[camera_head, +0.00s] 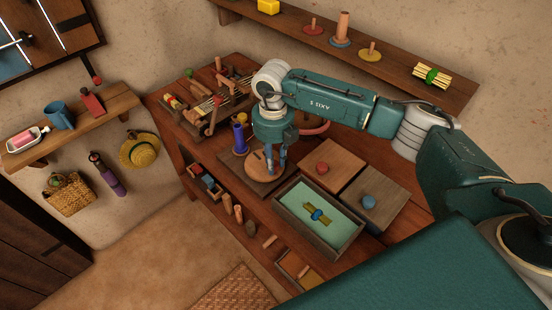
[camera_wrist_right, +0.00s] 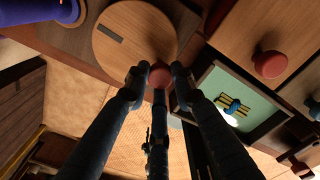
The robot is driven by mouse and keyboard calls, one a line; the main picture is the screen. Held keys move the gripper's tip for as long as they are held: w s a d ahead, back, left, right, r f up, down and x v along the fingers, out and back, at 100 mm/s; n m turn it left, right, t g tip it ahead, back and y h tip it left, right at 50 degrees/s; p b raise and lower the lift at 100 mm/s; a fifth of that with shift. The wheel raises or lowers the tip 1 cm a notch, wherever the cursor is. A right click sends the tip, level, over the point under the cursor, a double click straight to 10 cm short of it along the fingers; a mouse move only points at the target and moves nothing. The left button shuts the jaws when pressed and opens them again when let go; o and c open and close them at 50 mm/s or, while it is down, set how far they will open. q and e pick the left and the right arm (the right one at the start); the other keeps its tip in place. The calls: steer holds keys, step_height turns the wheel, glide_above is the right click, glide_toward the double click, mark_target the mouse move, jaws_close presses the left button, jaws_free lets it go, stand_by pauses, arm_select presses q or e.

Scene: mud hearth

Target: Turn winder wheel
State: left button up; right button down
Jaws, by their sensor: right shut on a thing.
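The winder wheel (camera_head: 256,168) is a round, flat wooden disc on a board on the bench. The wrist view shows its pale face (camera_wrist_right: 128,35) with a dark slot and a reddish knob (camera_wrist_right: 160,75) near its rim. My right gripper (camera_head: 276,168) reaches down over the wheel from above. In the wrist view, its fingers (camera_wrist_right: 158,82) are closed around the knob. The arm and fingers hide part of the wheel in the head view. My left gripper is not in view.
A blue spool (camera_head: 239,140) stands close behind the wheel. An open tray (camera_head: 347,245) with a green floor holds a tied yellow bundle (camera_head: 317,214). Two wooden lids, with a red knob (camera_head: 322,168) and a blue knob (camera_head: 368,201), lie to the right. A rack (camera_head: 212,103) stands behind.

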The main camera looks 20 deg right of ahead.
mark_target(265, 177)
steer(key=m, duration=0.1)
steer(key=a+m, duration=0.1)
steer(key=m, duration=0.1)
steer(key=shift+s+a+f+m+b, duration=0.1)
steer(key=shift+s+a+m+b, duration=0.1)
steer(key=shift+m+b, duration=0.15)
steer(key=shift+w+a+m+b, duration=0.15)
steer(key=shift+a+m, duration=0.2)
steer(key=shift+m, duration=0.5)
steer(key=shift+a+m+b, duration=0.15)
steer(key=shift+a+m, duration=0.2)
steer(key=shift+m, duration=0.45)
steer(key=shift+a, duration=0.1)
steer(key=c, duration=1.5)
jaws_free()
steer(key=shift+o, duration=0.2)
steer(key=shift+w+r, duration=0.1)
steer(key=shift+r, duration=0.35)
step_height(265, 177, up, 11)
steer(key=shift+r, duration=0.15)
